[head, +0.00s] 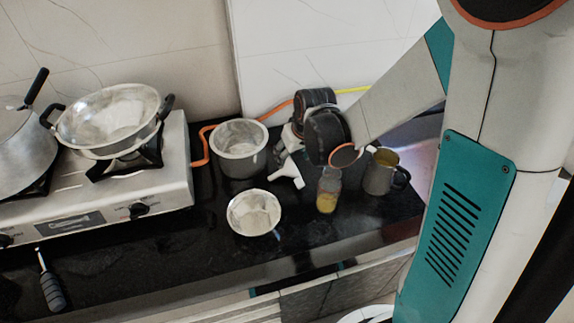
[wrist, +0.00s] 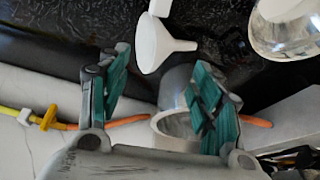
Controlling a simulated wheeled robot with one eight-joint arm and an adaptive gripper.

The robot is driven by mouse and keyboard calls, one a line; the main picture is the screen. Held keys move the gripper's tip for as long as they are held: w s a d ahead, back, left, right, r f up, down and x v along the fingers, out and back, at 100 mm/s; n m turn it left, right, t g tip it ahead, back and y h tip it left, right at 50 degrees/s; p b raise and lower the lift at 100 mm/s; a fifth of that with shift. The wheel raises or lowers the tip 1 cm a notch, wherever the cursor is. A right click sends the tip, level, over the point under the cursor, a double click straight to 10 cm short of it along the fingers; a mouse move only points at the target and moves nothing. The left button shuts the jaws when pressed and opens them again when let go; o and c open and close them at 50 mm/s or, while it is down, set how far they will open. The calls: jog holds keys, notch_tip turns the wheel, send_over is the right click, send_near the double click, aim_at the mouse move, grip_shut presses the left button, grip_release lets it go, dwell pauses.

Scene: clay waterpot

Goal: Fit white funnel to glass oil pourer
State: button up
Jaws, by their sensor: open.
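The white funnel (head: 288,171) lies on the black counter between the steel pot and the glass oil pourer. In the wrist view the funnel (wrist: 152,42) is just beyond my fingertips, apart from them, its spout pointing right. The glass oil pourer (head: 327,196) stands upright right of the funnel, with yellow oil in its lower part. I cannot clearly identify it in the wrist view. My gripper (wrist: 160,62) is open and empty, its fingers spread wide. In the head view my gripper (head: 290,143) is partly hidden by its wrist, above and behind the funnel.
A deep steel pot (head: 239,150) stands left of my gripper, and a steel bowl (head: 254,213) is in front. A metal mug (head: 380,172) stands right of the pourer. A stove (head: 120,180) with pans fills the left. An orange and yellow hose runs along the wall.

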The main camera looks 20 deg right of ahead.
aim_at(289, 160)
jog(key=shift+x, duration=1.1)
jog(key=shift+w+f+b, duration=0.2)
jog(key=shift+f+b, duration=0.25)
jog(key=shift+b, duration=0.15)
jog(key=b+x, duration=0.1)
jog(key=x, duration=0.1)
jog(key=b+x, duration=0.1)
jog(key=x, duration=0.1)
jog(key=shift+w+d+f, duration=0.1)
jog(key=shift+w+f, duration=0.05)
jog(key=shift+w, duration=0.35)
jog(key=shift+s+r, duration=0.2)
jog(key=shift+r, duration=0.1)
jog(key=c, duration=1)
